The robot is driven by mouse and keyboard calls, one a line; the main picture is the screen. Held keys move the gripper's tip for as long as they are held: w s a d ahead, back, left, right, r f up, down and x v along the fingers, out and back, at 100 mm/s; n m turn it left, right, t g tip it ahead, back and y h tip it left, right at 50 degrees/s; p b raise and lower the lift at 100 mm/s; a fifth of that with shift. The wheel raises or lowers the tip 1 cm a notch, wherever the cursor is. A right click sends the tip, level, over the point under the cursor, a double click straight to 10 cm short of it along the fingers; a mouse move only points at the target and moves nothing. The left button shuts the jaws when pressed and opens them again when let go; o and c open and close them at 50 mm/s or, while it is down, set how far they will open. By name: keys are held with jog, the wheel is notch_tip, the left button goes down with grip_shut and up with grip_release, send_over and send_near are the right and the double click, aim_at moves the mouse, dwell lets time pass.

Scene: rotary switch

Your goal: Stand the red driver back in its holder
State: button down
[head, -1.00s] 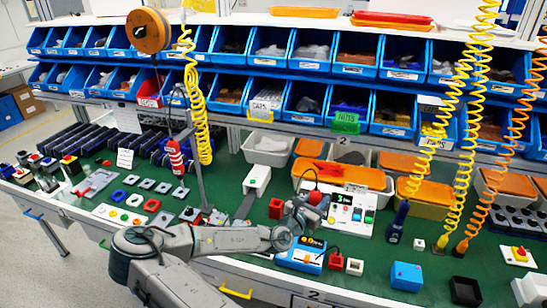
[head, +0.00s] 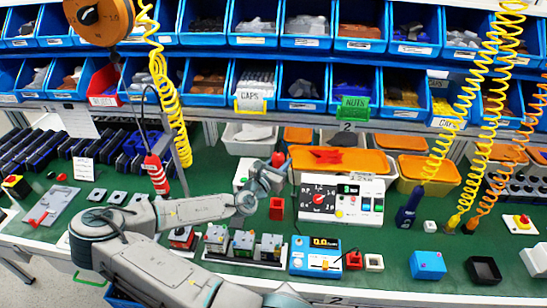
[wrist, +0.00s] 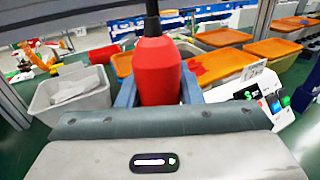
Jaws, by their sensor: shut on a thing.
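The red driver (wrist: 156,70) fills the middle of the wrist view, its red handle below a black neck that runs up out of the picture. The blue-grey fingers of my gripper (wrist: 157,92) are shut on it, one on each side. In the head view my gripper (head: 268,178) is above the bench, left of the white dial panel, with the red handle (head: 278,159) showing at its top. A red upright holder-like block (head: 277,208) stands on the green bench just below, apart from my gripper. The driver's lower end is hidden.
The white panel (head: 340,200) with a dial and buttons stands right of my gripper. A blue device (head: 315,257) and a switch rack (head: 243,247) are in front. A red-and-white tool (head: 157,173) hangs at left. Orange-lidded bins (head: 345,160) stand behind.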

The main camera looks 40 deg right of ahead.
notch_tip(320, 180, down, 8)
jog(key=b, duration=0.5)
jog(key=shift+w+f+b, duration=0.1)
jog(key=shift+f+b, duration=0.1)
jog(key=shift+b, duration=0.1)
jog(key=shift+f+b, duration=0.8)
jog(key=shift+a, duration=0.1)
jog(key=shift+f+b, duration=0.45)
jog(key=shift+b, duration=0.55)
dwell(0.3)
jog(key=c, duration=0.9)
grip_release()
jog(key=shift+f, duration=0.1)
jog(key=shift+a, duration=0.1)
jog(key=b+v, duration=0.3)
jog(key=v, duration=1)
jog(key=shift+a, duration=0.35)
